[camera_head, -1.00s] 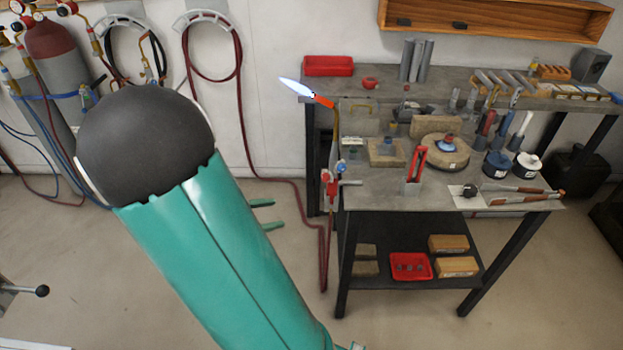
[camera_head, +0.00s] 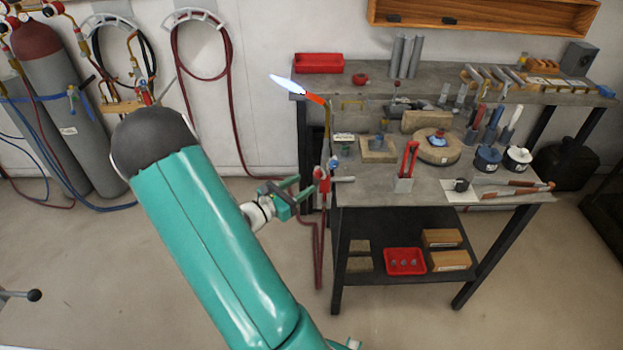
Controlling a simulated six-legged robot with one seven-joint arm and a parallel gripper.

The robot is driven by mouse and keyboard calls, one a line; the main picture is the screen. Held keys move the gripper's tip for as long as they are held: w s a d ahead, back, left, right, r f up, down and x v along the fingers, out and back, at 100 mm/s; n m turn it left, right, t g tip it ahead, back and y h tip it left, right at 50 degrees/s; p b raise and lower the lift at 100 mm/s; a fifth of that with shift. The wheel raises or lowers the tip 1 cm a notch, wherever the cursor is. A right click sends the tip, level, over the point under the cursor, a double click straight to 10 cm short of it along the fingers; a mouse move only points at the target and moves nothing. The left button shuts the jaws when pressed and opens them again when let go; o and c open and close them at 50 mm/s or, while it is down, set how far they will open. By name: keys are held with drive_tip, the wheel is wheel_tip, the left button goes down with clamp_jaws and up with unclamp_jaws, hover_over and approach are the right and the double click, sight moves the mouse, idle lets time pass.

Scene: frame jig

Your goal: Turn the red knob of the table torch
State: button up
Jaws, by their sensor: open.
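The table torch (camera_head: 327,118) is mounted at the left edge of the workbench. A blue-white flame (camera_head: 292,86) points up and left from its glowing orange tip. The red knob (camera_head: 321,173) is low on the torch, with a small blue part just above it to the right. My green gripper (camera_head: 299,193) is open just left of the red knob, its fingers pointing right. Nothing shows held between the fingers.
The workbench (camera_head: 400,200) carries round bricks, a red-handled tool (camera_head: 410,160) and dark and white pots. A dark red hose (camera_head: 240,150) hangs on the wall and runs down by the bench leg. Gas cylinders (camera_head: 55,90) stand at far left. The floor before the bench is clear.

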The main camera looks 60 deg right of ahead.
sight(316, 176)
drive_tip(key=shift+x, duration=2.35)
drive_tip(key=c, duration=1)
drive_tip(key=shift+m, duration=0.4)
drive_tip(key=m, duration=0.5)
drive_tip(key=shift+w+m, duration=0.1)
drive_tip(key=shift+m, duration=0.3)
drive_tip(key=m, duration=0.5)
drive_tip(key=shift+r+t, duration=0.1)
drive_tip(key=shift+t, duration=0.3)
drive_tip(key=shift+m, duration=0.4)
